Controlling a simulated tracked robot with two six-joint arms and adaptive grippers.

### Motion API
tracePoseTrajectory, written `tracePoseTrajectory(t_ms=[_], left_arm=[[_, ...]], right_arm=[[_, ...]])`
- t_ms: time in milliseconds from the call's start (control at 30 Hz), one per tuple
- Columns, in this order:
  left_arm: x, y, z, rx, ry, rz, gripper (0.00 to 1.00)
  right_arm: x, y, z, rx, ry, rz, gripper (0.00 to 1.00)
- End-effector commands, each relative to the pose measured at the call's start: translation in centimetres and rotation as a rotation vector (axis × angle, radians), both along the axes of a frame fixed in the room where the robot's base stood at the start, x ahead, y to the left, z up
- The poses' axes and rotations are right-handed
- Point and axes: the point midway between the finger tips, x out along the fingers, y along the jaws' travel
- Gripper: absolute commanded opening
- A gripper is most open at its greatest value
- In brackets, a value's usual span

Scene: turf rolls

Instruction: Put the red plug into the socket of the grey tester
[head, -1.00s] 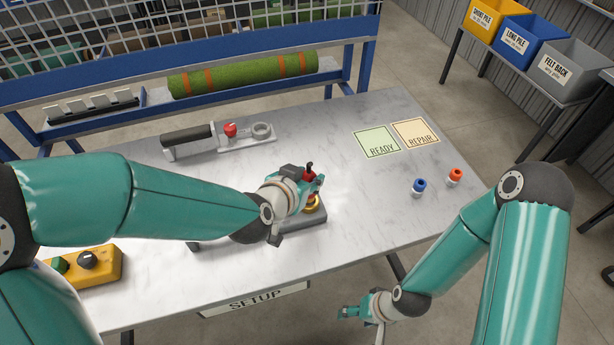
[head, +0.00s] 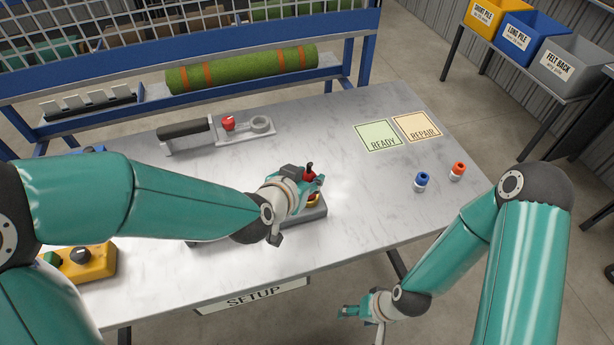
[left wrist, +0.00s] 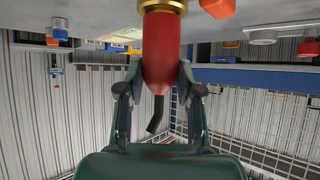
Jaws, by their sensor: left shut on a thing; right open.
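The red plug (head: 309,177) with its black cable stub is in my left gripper (head: 312,182), which is shut on it. The plug is upright over the grey tester (head: 312,216), with its lower end at the brass socket (head: 315,199). In the left wrist view the red plug (left wrist: 160,50) sits between the fingers (left wrist: 160,88) and its end meets the brass ring (left wrist: 163,6). How deep it sits inside the ring is hidden. My right gripper (head: 350,312) is open and empty, beyond the table's front edge.
A grey fixture with a black handle (head: 186,134) and red knob (head: 228,123) stands behind. A yellow control box (head: 95,262) is at left. Blue (head: 421,182) and orange-red (head: 457,171) capped pieces stand at right, near the READY (head: 379,136) and REPAIR (head: 416,127) cards.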

Motion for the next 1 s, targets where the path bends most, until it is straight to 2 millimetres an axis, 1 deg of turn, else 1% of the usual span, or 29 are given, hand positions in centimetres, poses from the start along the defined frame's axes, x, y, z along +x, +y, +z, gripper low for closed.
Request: tracePoseTrajectory(t_ms=[67,100,233,267,533,667,833,1000], left_arm=[[0.0,0.0,-0.3,0.000,-0.001,0.000,0.00],[0.0,0.0,-0.1,0.000,-0.001,0.000,0.40],[0.0,0.0,-0.1,0.000,-0.001,0.000,0.62],[0.0,0.0,-0.1,0.000,-0.001,0.000,0.64],[0.0,0.0,-0.2,0.000,0.001,0.000,0.64],[-0.3,0.2,0.2,0.000,-0.001,0.000,0.64],[-1.8,0.9,1.3,-0.001,-0.002,0.000,0.64],[-4.1,2.1,3.1,-0.002,-0.003,-0.001,0.64]], right_arm=[[0.0,0.0,-0.3,0.000,0.000,0.000,0.65],[0.0,0.0,-0.2,0.000,0.000,0.000,0.65],[0.0,0.0,-0.1,0.000,0.000,0.000,0.65],[0.0,0.0,-0.1,0.000,0.000,0.000,0.65],[0.0,0.0,-0.1,0.000,0.000,0.000,0.65],[0.0,0.0,-0.1,0.000,0.000,0.000,0.65],[0.0,0.0,-0.1,0.000,0.000,0.000,0.65],[0.0,0.0,-0.1,0.000,0.000,0.000,0.65]])
